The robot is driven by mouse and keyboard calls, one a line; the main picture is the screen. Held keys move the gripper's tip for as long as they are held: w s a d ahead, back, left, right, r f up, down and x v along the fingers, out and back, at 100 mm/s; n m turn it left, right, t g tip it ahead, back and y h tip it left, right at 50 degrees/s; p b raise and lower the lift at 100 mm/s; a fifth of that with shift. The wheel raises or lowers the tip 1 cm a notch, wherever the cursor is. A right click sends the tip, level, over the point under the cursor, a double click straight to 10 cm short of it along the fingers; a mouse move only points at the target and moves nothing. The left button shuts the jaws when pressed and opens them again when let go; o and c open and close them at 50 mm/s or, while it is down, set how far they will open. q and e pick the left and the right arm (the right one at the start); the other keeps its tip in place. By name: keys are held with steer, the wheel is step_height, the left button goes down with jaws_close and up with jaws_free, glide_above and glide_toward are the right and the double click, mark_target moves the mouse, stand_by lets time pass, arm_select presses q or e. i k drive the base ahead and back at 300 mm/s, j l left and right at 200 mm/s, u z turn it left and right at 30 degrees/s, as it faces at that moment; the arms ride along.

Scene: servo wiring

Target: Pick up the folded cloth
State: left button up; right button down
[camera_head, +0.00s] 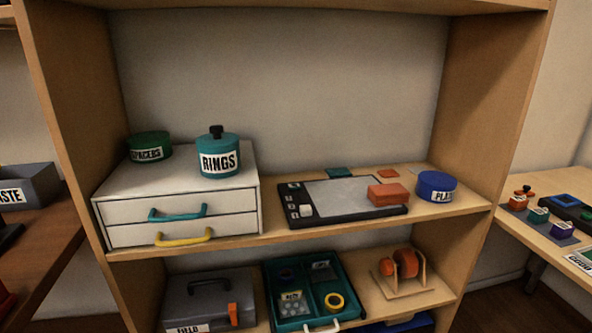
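No item is plainly recognisable as a folded cloth. The likeliest is an orange-red, soft-edged block (388,194), which rests on the right part of a dark-framed grey pad (345,191) on the middle shelf. A flat teal piece (340,173) and a flat red-orange piece (389,174) lie behind the pad, and I cannot tell what they are. Neither of my grippers is in view.
On the middle shelf (300,236), a blue round container (436,181) stands right of the block. Left is a white two-drawer box (180,190) with a teal RINGS jar (218,158) and a green tin (150,146). Below are a grey case (210,295), teal tray (270,290) and orange spool (405,264).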

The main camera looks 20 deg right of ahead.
mark_target(380, 195)
steer(key=z, duration=1.25)
